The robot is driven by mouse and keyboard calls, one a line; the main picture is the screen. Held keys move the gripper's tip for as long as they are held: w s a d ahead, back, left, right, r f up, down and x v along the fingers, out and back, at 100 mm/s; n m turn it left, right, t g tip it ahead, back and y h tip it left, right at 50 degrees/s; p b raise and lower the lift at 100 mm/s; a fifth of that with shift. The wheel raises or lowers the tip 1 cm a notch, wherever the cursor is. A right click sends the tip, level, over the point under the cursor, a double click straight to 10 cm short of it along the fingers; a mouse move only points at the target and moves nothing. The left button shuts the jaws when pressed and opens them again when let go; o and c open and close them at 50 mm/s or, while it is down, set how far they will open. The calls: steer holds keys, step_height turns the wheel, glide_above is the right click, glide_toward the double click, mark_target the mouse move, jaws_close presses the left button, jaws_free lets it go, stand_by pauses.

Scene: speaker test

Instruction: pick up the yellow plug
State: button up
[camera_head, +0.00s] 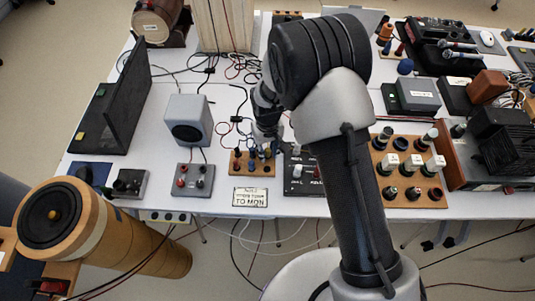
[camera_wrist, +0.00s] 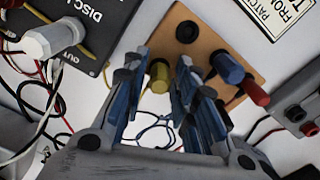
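The yellow plug (camera_wrist: 158,77) stands on a small wooden board (camera_wrist: 208,42) in the wrist view. My gripper (camera_wrist: 163,66) is open, with one finger on each side of the yellow plug. A gap shows to the left of the plug; the right finger is close to it, and I cannot tell if they touch. In the head view my gripper (camera_head: 265,143) is over the same board (camera_head: 262,171), and the yellow plug cannot be made out there.
A blue plug (camera_wrist: 227,67) and a red plug (camera_wrist: 254,92) stand on the board near the right finger. A black socket (camera_wrist: 187,32) is also on it. A dark box with a pale knob (camera_wrist: 52,40) and loose cables lie left. A grey speaker (camera_head: 189,121) stands behind left.

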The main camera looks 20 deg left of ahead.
mark_target(268, 149)
steer(key=shift+c, duration=0.3)
jaws_close()
steer(key=shift+r, duration=0.1)
step_height(268, 149, up, 20)
steer(key=p, duration=0.5)
steer(key=shift+p, duration=0.35)
step_height(268, 149, up, 4)
steer(key=p, duration=0.3)
stand_by(0.3)
